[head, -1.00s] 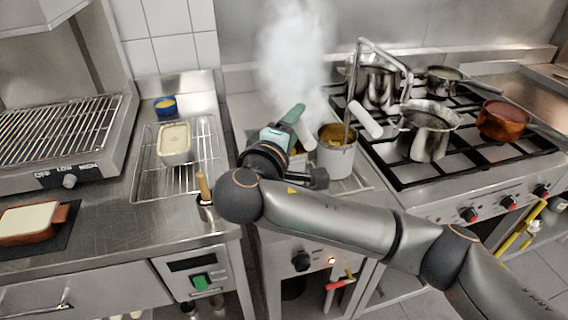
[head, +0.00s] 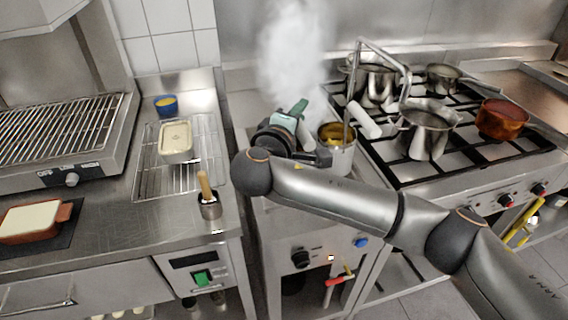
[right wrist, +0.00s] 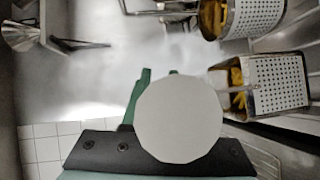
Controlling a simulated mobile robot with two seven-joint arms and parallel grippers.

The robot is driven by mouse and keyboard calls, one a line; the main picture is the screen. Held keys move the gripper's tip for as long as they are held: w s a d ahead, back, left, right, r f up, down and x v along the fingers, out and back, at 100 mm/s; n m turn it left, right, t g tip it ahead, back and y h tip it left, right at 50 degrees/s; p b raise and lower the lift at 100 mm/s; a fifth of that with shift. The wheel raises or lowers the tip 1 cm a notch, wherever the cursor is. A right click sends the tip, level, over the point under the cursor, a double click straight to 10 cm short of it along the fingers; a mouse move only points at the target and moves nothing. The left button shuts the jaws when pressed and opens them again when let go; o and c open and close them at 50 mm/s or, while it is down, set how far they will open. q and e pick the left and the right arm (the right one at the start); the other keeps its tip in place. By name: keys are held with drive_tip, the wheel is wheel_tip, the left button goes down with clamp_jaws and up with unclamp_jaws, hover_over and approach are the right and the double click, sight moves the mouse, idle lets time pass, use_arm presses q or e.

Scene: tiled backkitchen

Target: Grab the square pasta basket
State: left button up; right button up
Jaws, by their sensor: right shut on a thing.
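My right gripper (head: 295,113) is over the steaming cooker in the head view. Its green fingers are shut on a white handle (head: 306,135). In the right wrist view, the round white end of the handle (right wrist: 180,118) fills the space in front of the fingers. The square pasta basket (right wrist: 278,82), perforated metal with yellow pasta inside, shows at the right of that view. In the head view my wrist and arm hide the basket. The join between handle and basket is not visible. My left gripper is not in view.
A round perforated basket (right wrist: 255,14) with pasta is close beside the square one; its pot (head: 341,158) stands right of my gripper. Another white handle (head: 364,120) hangs to the right. Steam (head: 290,50) rises behind. The stove (head: 400,180) holds several pots.

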clamp_jaws()
idle(0.7)
drive_tip(key=shift+r, duration=0.1)
